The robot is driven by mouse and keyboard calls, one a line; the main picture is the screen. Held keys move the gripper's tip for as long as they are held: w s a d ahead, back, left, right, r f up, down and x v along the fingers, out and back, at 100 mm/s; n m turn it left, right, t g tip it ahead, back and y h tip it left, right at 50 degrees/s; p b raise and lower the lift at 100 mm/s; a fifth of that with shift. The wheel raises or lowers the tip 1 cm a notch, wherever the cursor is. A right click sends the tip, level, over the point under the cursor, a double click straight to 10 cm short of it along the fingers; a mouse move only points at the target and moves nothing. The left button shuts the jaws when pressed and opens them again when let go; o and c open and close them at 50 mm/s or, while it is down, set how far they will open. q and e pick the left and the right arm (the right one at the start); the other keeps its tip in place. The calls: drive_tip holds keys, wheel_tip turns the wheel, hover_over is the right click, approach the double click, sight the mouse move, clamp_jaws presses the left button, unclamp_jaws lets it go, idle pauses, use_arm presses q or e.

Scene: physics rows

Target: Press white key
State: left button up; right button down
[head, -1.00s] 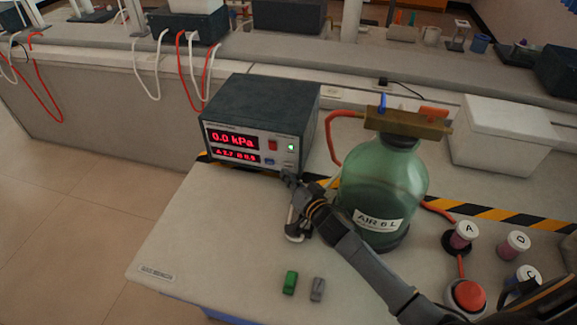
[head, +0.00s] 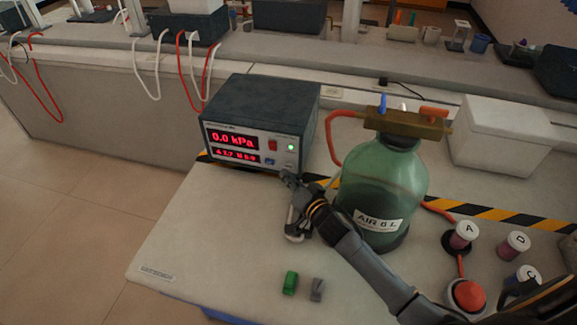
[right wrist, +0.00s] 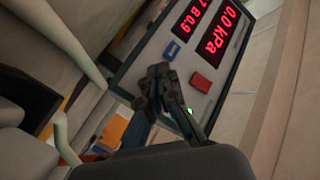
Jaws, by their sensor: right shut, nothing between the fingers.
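A dark pressure meter (head: 262,112) stands on the bench with a light front panel and red digits reading 0.0 kPa. Its panel carries a red switch (head: 272,146), a green light and a small blue key (head: 270,162). The red switch (right wrist: 200,82) and blue key (right wrist: 172,49) also show in the right wrist view. I cannot make out a white key; my right gripper covers part of the lower panel. My right gripper (head: 289,176) is shut and empty, its tips at the panel's lower right; contact cannot be told. It also shows in the right wrist view (right wrist: 160,72).
A green bottle (head: 372,190) labelled AIR 6 L stands close beside my right arm. A white box (head: 500,140), lettered caps (head: 514,243) and a red button (head: 468,294) are to the right. Green (head: 290,283) and grey (head: 317,290) blocks lie in front.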

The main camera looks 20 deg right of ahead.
drive_tip(key=shift+w, duration=0.1)
drive_tip(key=shift+w+d, duration=0.25)
drive_tip(key=shift+w+d, duration=0.2)
drive_tip(key=shift+w, duration=0.1)
idle(0.6)
drive_tip(key=shift+w+d+r, duration=0.2)
drive_tip(key=shift+d+r, duration=0.05)
drive_tip(key=shift+r, duration=0.15)
idle(0.5)
drive_tip(key=shift+a, duration=0.1)
drive_tip(key=shift+s+a+p, duration=0.25)
drive_tip(key=shift+s+p, duration=0.05)
drive_tip(key=shift+p, duration=0.15)
drive_tip(key=shift+s+a+f, duration=0.15)
drive_tip(key=shift+s+f, duration=0.1)
drive_tip(key=shift+s, duration=0.1)
